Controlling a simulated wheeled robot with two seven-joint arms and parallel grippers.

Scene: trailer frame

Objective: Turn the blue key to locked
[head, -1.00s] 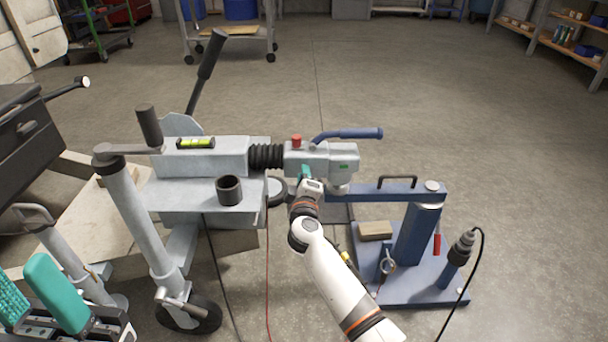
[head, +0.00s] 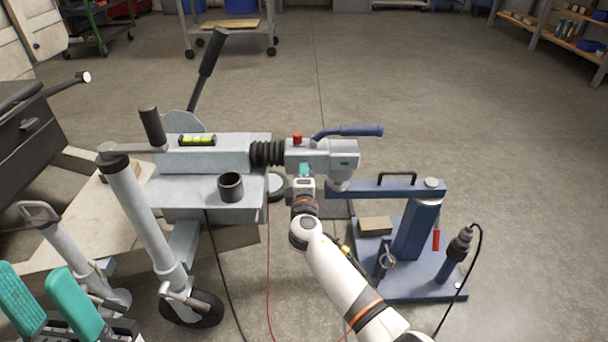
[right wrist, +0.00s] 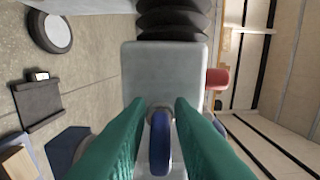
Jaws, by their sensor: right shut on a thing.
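The blue key (right wrist: 160,143) stands edge-on between the teal fingers of my right gripper (right wrist: 160,108) in the right wrist view. It sits on the side of the grey coupling head (head: 320,155), and the fingers are shut on it. In the head view my right gripper (head: 304,170) is at the near face of the coupling head, and the key is hidden. No locked or unlocked mark is readable. My left gripper (head: 50,302) is at the lower left, its teal fingers apart with nothing between them.
A blue handle (head: 355,131) and red button (head: 297,139) sit on top of the coupling. A black bellows (head: 267,153) joins it to the trailer frame (head: 215,155). The blue stand (head: 410,230) is at the right. Open floor lies beyond.

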